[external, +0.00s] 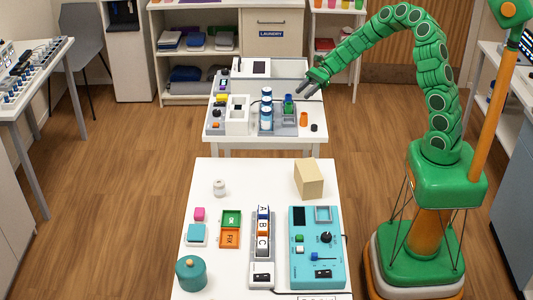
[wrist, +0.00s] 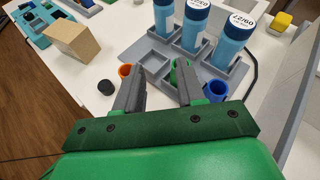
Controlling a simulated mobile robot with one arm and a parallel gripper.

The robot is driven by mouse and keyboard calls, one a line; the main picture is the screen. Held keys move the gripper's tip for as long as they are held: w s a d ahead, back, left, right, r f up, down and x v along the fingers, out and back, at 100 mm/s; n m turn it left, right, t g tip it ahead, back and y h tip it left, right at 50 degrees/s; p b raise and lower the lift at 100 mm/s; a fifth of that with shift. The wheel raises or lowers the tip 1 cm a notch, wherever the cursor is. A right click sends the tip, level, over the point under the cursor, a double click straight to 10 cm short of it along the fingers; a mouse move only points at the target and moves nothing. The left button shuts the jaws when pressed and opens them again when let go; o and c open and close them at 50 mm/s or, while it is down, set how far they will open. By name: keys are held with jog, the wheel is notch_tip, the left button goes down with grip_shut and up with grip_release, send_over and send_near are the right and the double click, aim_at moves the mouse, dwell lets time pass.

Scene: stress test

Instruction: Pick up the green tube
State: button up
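The green tube (external: 288,100) stands in the grey rack (external: 266,130) on the far white table, right of the blue bottles. In the wrist view, a part of the green tube (wrist: 174,76) shows beside my right-hand finger, which hides much of it. My gripper (external: 305,91) is above the right side of the far table, to the right of the tube. In the wrist view, my gripper (wrist: 157,76) has its two fingers apart with nothing held between them.
Tall blue bottles (wrist: 196,24) stand in the rack close beyond the fingers. A blue cup (wrist: 215,91) is right of the fingers. An orange cup (wrist: 125,71) and a black cap (wrist: 105,88) are at left. A cardboard-coloured box (external: 309,180) stands on the near table.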

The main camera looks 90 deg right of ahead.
aim_at(287, 106)
jog(key=d, duration=0.1)
jog(key=d+f+m, duration=0.1)
jog(key=d, duration=0.1)
jog(key=shift+s+d+f+m+t+h, duration=0.1)
jog(key=shift+d+f+m+t+h, duration=0.1)
jog(key=shift+f+m+t+h, duration=0.15)
jog(key=shift+f, duration=0.1)
jog(key=shift+x, duration=3.85)
jog(key=c, duration=0.7)
